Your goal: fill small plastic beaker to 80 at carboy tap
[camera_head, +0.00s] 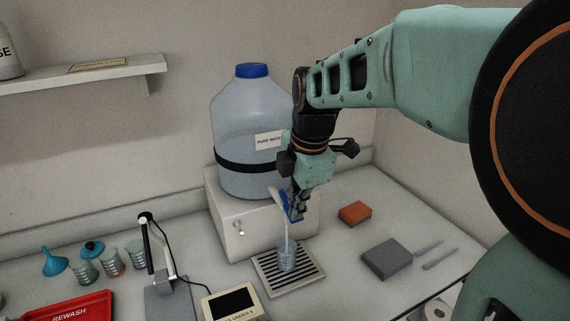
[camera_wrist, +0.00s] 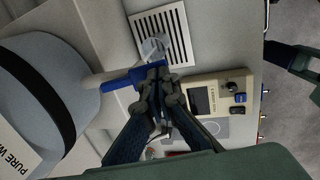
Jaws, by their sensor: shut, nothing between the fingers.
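The carboy (camera_head: 240,125), labelled pure water, stands on a white box with its tap's blue lever (camera_head: 293,207) at the front right. The lever also shows in the wrist view (camera_wrist: 128,81). My gripper (camera_head: 299,214) is shut and empty, its fingertips (camera_wrist: 157,72) against or right beside the lever; contact is unclear. The small clear plastic beaker (camera_head: 287,260) stands upright on the slatted drip tray (camera_head: 262,273) under the tap. It appears beyond my fingertips in the wrist view (camera_wrist: 152,49). A pale streak like water runs from tap to beaker. Level and marks are unreadable.
A beige device with a dark display (camera_head: 232,303) is left of the drip tray. An orange block (camera_head: 354,212) and a grey block (camera_head: 386,258) lie right. A red tray (camera_head: 68,312), a blue funnel (camera_head: 55,263) and several small vessels are at left.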

